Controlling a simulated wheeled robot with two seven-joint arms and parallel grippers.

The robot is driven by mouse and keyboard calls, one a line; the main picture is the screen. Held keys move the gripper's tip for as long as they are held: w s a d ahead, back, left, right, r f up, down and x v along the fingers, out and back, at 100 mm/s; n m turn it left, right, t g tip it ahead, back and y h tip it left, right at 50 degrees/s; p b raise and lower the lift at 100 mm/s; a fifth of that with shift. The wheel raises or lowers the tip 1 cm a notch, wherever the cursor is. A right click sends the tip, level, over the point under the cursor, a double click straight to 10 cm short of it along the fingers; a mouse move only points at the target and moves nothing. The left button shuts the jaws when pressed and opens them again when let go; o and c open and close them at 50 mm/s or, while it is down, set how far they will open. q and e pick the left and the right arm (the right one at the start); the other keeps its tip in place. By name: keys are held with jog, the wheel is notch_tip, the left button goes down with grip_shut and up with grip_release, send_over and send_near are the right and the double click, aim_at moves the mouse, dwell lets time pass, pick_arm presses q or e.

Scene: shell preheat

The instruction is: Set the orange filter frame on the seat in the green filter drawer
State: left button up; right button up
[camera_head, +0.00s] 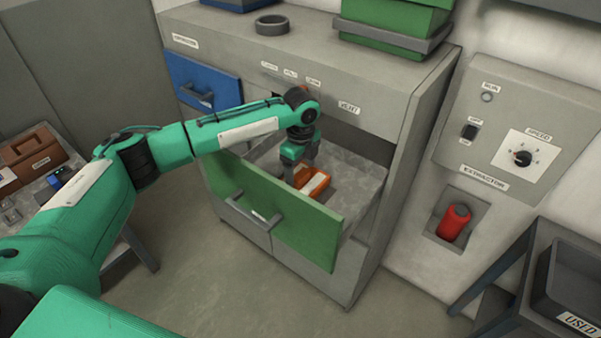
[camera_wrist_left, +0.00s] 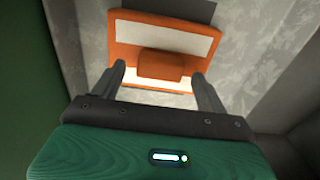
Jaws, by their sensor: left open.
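The green filter drawer (camera_head: 285,215) is pulled out of the grey cabinet. The orange filter frame (camera_head: 316,183) lies inside it, near the middle of the drawer floor. In the left wrist view the frame (camera_wrist_left: 196,40) shows as an orange border around a pale panel, with a raised orange block on it. My left gripper (camera_head: 300,170) reaches down into the drawer over the frame. In the left wrist view its two fingers (camera_wrist_left: 160,85) are apart, one on each side of the orange block, with gaps visible. The seat is not clearly distinguishable. My right gripper is not in view.
A blue drawer (camera_head: 203,84) sits shut to the left in the cabinet (camera_head: 385,95). A green box (camera_head: 392,25) and a dark ring (camera_head: 272,25) stand on top. An extractor control panel (camera_head: 515,130) and a USED bin (camera_head: 570,285) are at the right.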

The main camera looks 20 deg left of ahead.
aim_at(301, 174)
pick_arm(q)
notch_tip(301, 174, up, 10)
jog(key=b, duration=0.3)
jog(key=shift+r, duration=0.2)
